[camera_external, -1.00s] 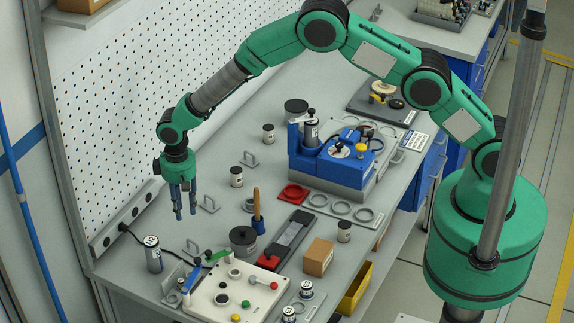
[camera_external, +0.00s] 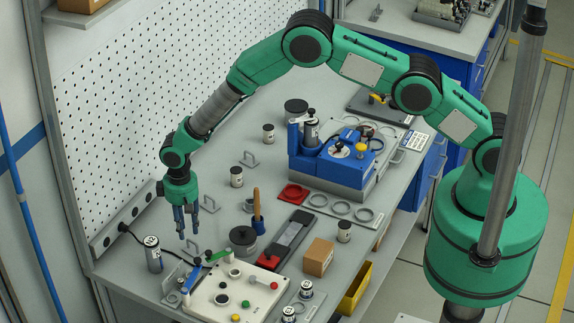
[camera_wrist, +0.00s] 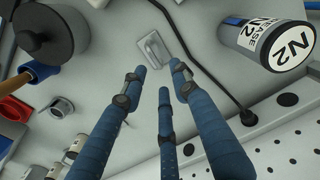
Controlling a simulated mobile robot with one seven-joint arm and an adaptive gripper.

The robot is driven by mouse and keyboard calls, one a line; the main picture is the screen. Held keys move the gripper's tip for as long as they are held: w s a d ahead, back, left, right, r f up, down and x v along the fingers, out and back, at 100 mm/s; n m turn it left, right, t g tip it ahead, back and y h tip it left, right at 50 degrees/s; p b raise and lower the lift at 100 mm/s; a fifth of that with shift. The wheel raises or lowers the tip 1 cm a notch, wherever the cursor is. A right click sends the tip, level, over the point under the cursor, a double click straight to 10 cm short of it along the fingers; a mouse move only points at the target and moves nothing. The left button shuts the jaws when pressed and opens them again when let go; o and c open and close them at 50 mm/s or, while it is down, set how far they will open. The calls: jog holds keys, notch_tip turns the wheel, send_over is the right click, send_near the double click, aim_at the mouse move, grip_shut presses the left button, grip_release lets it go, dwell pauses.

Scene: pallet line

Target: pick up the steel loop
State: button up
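A steel loop (camera_wrist: 153,47), a small grey handle on a flat plate, lies on the bench just beyond my fingertips in the wrist view. It shows in the external view (camera_external: 193,247), just below my gripper (camera_external: 187,235). My gripper has three blue fingers; in the wrist view it (camera_wrist: 158,74) is open, the tips spread apart and nothing between them. The fingers appear to be above the loop, not around it.
An N2 grease can (camera_wrist: 268,42) stands close on the right in the wrist view, with a black cable (camera_wrist: 215,67) between it and the loop. A dark lidded pot (camera_wrist: 50,30) is on the left. A control panel (camera_external: 215,300) sits in front; the perforated wall (camera_external: 105,140) is behind.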

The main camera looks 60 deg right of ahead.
aim_at(193, 246)
jog(key=shift+f, duration=0.4)
jog(key=shift+w+f+p, duration=0.1)
jog(key=shift+f+p, duration=0.65)
jog(key=shift+f, duration=1.8)
grip_shut()
